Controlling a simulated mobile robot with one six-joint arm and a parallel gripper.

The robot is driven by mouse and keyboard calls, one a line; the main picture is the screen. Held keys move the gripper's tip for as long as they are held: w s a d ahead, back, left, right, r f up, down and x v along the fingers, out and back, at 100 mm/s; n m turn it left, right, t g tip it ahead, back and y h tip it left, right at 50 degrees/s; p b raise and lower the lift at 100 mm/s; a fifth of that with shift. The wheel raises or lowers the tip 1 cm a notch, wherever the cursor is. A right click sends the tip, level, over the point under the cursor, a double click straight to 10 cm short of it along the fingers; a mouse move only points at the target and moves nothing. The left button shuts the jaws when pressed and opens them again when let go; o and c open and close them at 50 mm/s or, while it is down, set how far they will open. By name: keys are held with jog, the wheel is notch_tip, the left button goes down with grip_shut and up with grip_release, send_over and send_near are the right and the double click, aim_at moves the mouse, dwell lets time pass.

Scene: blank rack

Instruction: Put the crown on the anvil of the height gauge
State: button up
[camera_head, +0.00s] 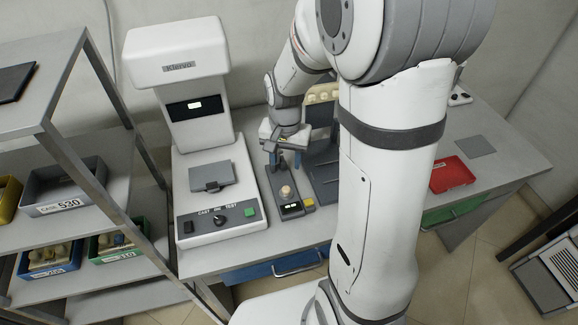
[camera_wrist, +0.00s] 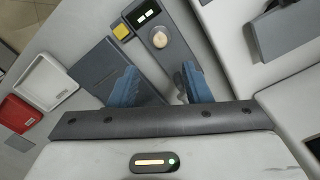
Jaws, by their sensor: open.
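The height gauge (camera_head: 290,207) is a narrow dark grey device on the bench with a lit display and a yellow button; it also shows in the wrist view (camera_wrist: 172,58). A small round cream piece, apparently the crown (camera_head: 286,191), sits on the gauge's round anvil spot, behind the display; the wrist view shows it from above (camera_wrist: 159,40).
A tall white machine (camera_head: 190,120) stands close on the left. A dark panel (camera_head: 322,170) lies right of the gauge. A red tray (camera_head: 452,175) is farther right. The shelf rack (camera_head: 75,155) with bins stands at far left.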

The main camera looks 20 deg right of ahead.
jog(key=s+r+n+t, duration=0.3)
jog(key=s+r+n, duration=0.3)
jog(key=s+r, duration=0.6)
jog(key=shift+s+d+r, duration=0.3)
jog(key=shift+s+r, duration=0.05)
jog(key=shift+s, duration=0.75)
